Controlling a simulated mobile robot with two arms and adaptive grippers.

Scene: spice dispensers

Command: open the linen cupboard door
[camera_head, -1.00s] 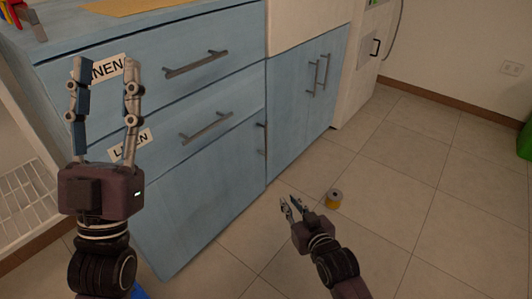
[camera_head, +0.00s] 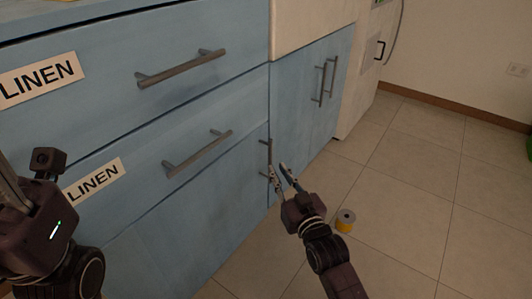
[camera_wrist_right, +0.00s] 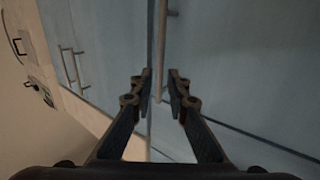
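The linen cupboard door (camera_head: 190,235) is the blue front below two drawers with LINEN labels; it looks shut. Its upright grey handle (camera_head: 269,158) is at the door's right edge. My right gripper (camera_head: 279,172) is at the handle's lower part. In the right wrist view the open fingers of that gripper (camera_wrist_right: 159,82) stand on either side of the handle bar (camera_wrist_right: 161,55), with gaps visible; I cannot tell whether the bar is fully between them in depth. My left gripper (camera_head: 30,195) is at the lower left, its fingertips outside the picture.
The upper drawer handle (camera_head: 181,69) and lower drawer handle (camera_head: 198,153) stick out above the door. A neighbouring blue cupboard (camera_head: 300,100) with two upright handles is on the right. A yellow spool-like object (camera_head: 345,219) lies on the open tiled floor.

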